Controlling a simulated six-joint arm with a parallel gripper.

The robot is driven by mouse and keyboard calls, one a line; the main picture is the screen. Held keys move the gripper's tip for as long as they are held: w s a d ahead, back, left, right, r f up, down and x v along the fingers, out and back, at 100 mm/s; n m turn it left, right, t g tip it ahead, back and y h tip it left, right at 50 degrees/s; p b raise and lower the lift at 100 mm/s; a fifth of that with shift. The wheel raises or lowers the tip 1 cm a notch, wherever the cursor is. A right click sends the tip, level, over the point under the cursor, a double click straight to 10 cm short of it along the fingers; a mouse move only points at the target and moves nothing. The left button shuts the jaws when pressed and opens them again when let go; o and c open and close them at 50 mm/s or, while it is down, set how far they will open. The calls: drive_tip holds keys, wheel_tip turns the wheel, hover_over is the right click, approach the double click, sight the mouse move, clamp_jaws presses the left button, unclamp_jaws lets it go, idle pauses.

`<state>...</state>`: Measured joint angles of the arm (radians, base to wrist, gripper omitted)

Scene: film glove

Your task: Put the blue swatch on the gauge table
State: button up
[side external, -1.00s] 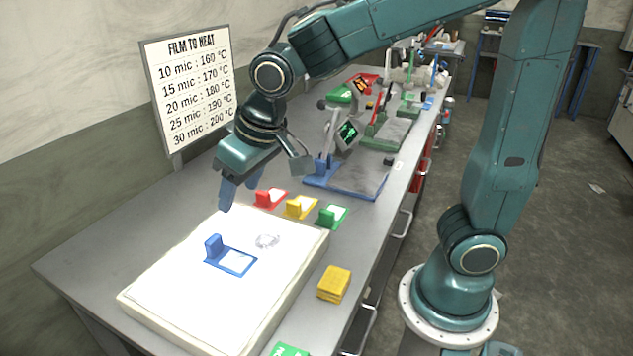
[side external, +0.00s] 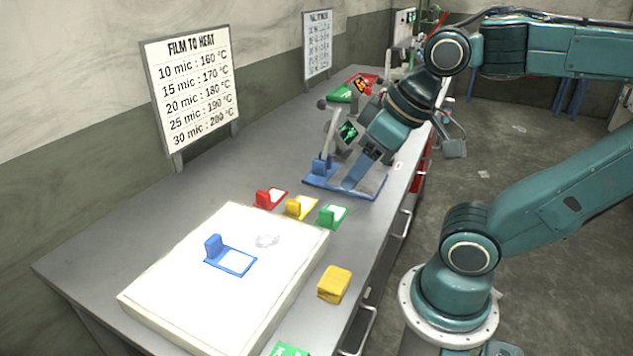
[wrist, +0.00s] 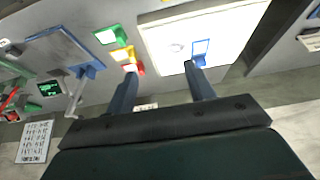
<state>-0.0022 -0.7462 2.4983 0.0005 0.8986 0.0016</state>
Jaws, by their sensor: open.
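The blue swatch (side external: 232,260), a blue frame with a white pane and an upright blue tab, lies flat on the bright white slab (side external: 190,305), which I take as the gauge table. It also shows in the wrist view (wrist: 200,48), close to the tip of the right-hand finger. My gripper (side external: 352,187) is well away from it, over or beside the blue-based press in the side view. Its two fingers stand apart in the wrist view (wrist: 160,75), with nothing between them. Whether the fingertips touch the press base cannot be told.
Red (side external: 270,197), yellow (side external: 300,207) and green (side external: 332,216) swatches stand in a row behind the slab. The blue press (side external: 325,182) is beyond them. A yellow block (side external: 334,284) sits right of the slab. Bench left of the row is clear.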

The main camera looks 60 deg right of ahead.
drive_tip(key=shift+s, duration=0.1)
drive_tip(key=shift+c, duration=1.3)
drive_tip(key=m+g+h, duration=0.1)
drive_tip(key=m+g, duration=0.5)
drive_tip(key=m, duration=1.2)
hover_over(211, 240)
drive_tip(key=a, duration=0.2)
wheel_tip(211, 240, down, 2)
drive_tip(key=shift+d+f, duration=0.25)
drive_tip(key=shift+f, duration=1.2)
drive_tip(key=shift+d+f, duration=0.2)
drive_tip(key=shift+f, duration=1.3)
drive_tip(key=shift+d+f, duration=0.25)
drive_tip(key=shift+f, duration=1.2)
drive_tip(key=shift+f, duration=0.1)
